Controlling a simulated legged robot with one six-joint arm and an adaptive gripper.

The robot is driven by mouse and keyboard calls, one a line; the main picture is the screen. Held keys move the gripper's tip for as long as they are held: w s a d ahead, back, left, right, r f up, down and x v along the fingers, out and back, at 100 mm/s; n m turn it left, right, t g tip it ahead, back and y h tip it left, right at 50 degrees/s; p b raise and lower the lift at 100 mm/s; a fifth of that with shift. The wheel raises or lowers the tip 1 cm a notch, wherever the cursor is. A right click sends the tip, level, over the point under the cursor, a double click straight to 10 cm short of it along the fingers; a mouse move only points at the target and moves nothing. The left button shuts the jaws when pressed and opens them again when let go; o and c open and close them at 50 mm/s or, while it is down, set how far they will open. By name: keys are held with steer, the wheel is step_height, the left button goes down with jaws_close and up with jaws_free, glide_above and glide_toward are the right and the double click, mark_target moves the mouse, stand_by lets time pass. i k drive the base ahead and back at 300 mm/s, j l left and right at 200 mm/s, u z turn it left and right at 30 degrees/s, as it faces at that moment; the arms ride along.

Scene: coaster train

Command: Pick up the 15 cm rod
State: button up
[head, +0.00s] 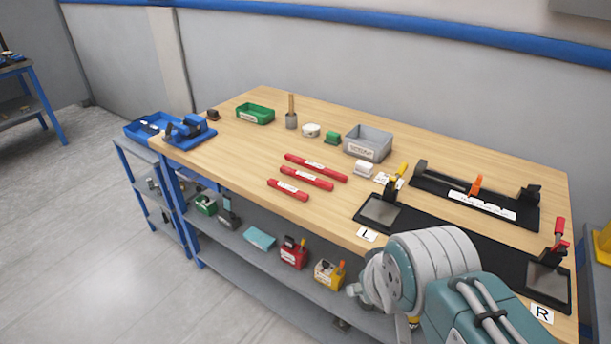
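Three red rods with white labels lie side by side on the wooden workbench (235,140), left of its middle. The back rod (328,171) is the longest, the middle rod (300,177) is a little shorter, and the front rod (277,185) is the shortest. Their labels are too small to read, so I cannot tell which one is 15 cm. My gripper (372,290) shows only in part at the bench's front edge, beside my arm's wrist. It is apart from the rods, to their lower right. Its fingers are not clear.
Behind the rods are a green tray (268,118), a grey bin (383,145), and small blocks. A black fixture (373,215) with clamps fills the right side. A blue tray (135,131) stands at the left.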

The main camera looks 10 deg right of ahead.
mark_target(284, 188)
steer(key=i+j+z, duration=0.1)
steer(key=z, duration=0.25)
steer(key=i+j+z, duration=0.1)
steer(key=z, duration=0.3)
steer(key=j+z, duration=0.35)
steer(key=i+j+z, duration=0.1)
steer(key=j, duration=0.4)
steer(key=i+j+z, duration=0.1)
steer(key=j, duration=0.45)
steer(key=i+j+z, duration=0.1)
steer(key=j, duration=0.45)
steer(key=i+j+z, duration=0.1)
steer(key=j, duration=0.45)
